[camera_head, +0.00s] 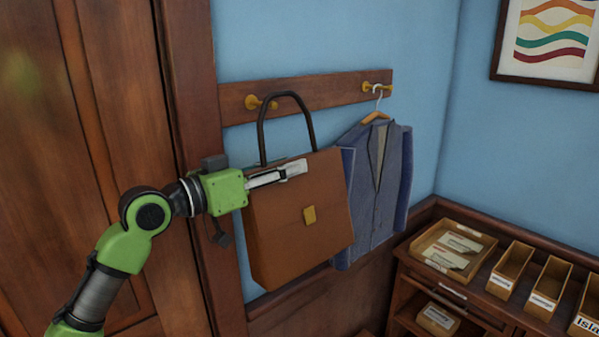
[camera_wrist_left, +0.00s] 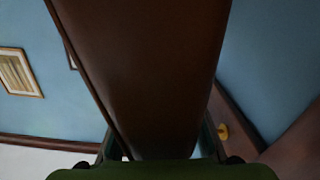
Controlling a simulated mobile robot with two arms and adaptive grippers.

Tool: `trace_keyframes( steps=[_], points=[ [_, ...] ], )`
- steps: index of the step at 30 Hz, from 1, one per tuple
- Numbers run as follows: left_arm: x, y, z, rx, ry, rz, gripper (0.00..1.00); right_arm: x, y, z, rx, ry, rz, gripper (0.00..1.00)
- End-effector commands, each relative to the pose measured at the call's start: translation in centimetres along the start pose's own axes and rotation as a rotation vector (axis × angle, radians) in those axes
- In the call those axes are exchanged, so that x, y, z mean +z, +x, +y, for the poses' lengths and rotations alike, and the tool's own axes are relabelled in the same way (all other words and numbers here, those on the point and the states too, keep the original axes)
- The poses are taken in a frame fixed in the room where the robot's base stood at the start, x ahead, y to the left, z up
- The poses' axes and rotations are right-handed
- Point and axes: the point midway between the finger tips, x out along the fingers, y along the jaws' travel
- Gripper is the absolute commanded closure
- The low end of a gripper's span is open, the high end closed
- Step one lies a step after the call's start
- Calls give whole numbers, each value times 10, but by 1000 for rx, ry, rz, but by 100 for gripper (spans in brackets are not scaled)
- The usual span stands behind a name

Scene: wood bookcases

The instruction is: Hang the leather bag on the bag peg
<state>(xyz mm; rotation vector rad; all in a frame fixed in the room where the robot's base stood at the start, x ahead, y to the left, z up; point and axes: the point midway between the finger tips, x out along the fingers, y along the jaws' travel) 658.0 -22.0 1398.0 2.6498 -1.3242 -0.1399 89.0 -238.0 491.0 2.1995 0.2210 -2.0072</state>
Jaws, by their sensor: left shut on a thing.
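The brown leather bag (camera_head: 300,225) hangs upright in the air in front of the wall, its dark handle (camera_head: 262,130) arching up. My left gripper (camera_head: 292,170) is shut on the bag's upper part, reaching in from the left. The brass bag peg (camera_head: 253,102) is on the wooden rail, beside the upper left of the handle. They overlap in the head view; I cannot tell whether the handle is around the peg. In the left wrist view the bag (camera_wrist_left: 145,75) fills the middle between the fingers, and a brass peg (camera_wrist_left: 222,132) shows at right. My right gripper is out of view.
A blue jacket (camera_head: 378,185) on a hanger hangs from the other peg (camera_head: 366,87), just right of the bag and partly behind it. A wooden door (camera_head: 90,130) is at left. A low cabinet with several trays (camera_head: 500,270) stands at lower right.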

Motion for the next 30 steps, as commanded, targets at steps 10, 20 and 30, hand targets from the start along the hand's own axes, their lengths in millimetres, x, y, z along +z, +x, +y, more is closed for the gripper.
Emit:
trace_keyframes(
  steps=[10,20,30],
  points=[
    [-5,0,-20,1,1,7,100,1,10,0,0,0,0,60],
    [-8,0,-39,1,1,6,100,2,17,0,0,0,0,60],
    [-6,0,-57,1,1,6,100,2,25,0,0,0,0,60]
  ],
)
